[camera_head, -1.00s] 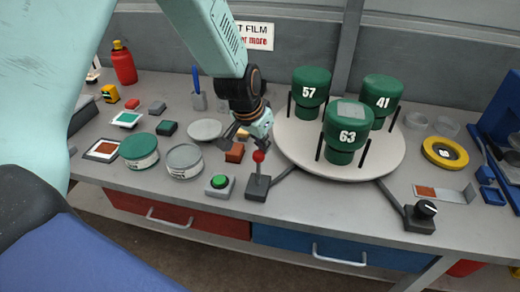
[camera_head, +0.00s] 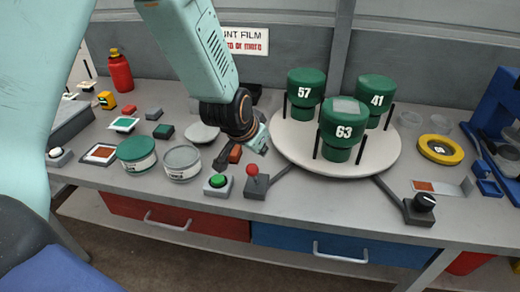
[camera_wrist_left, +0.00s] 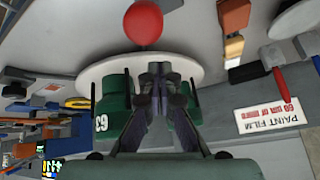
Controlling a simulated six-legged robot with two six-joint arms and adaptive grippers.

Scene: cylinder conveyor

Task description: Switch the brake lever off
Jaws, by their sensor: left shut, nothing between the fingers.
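The brake lever has a red ball knob (camera_head: 252,170) on a short stalk over a dark grey base (camera_head: 256,188), at the bench's front edge. The stalk looks leaned towards me. In the left wrist view, the shut fingertips (camera_wrist_left: 159,70) point near the red knob (camera_wrist_left: 143,23), with a gap in the picture; I cannot tell exact contact. My right gripper is not in view.
A green push button (camera_head: 217,181) stands left of the lever. A round turntable (camera_head: 385,158) with green numbered cylinders is to the right. A dark knob box (camera_head: 420,207) sits at the front right. Round tins (camera_head: 182,163) stand on the left.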

